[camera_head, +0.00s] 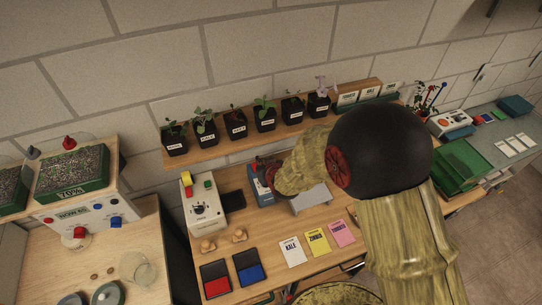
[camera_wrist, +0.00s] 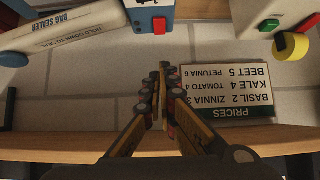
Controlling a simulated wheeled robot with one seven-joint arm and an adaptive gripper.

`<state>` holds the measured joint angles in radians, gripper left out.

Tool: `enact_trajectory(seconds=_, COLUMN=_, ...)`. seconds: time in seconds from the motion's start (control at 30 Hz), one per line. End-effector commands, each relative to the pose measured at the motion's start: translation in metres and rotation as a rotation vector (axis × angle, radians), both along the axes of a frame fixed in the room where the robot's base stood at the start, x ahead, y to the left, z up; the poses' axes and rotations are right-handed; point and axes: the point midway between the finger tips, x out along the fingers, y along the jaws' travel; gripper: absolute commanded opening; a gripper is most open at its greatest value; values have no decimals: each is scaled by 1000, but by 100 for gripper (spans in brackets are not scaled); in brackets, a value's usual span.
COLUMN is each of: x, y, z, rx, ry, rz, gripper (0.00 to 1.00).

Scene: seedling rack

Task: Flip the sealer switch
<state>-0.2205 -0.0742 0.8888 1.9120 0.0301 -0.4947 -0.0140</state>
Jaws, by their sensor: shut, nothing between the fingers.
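The bag sealer (camera_wrist: 70,28) shows at the top left of the wrist view, upside down, with a long white arm lettered "HOLD DOWN TO SEAL". Its blue end box (camera_wrist: 140,10) carries a red switch (camera_wrist: 159,25), whose setting I cannot tell. In the head view the blue box (camera_head: 259,187) stands on the bench, with my arm over the sealer's right part. My gripper (camera_wrist: 161,70) is shut and empty, its tips apart from the switch in the wrist picture.
A white box with a green button (camera_wrist: 269,24) stands to one side, with a yellow roll (camera_wrist: 291,45). A price sign (camera_wrist: 228,92) is on the wall. Potted seedlings (camera_head: 237,125) line the shelf above. Seed packets (camera_head: 318,242) and red and blue trays (camera_head: 249,267) lie in front.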

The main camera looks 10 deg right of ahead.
Motion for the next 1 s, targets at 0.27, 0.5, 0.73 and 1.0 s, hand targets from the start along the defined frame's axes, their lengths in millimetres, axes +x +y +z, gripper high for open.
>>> enact_trajectory(seconds=0.27, x=2, y=0, z=3, rx=2, ry=-16, rz=-2, gripper=0)
enact_trajectory(seconds=0.5, x=7, y=0, z=-1, rx=2, ry=-14, rz=-2, gripper=0)
enact_trajectory(seconds=0.73, x=28, y=5, z=-18, rx=1, ry=-13, rz=-2, gripper=0)
enact_trajectory(seconds=1.0, x=60, y=11, z=-42, rx=1, ry=-13, rz=-2, gripper=0)
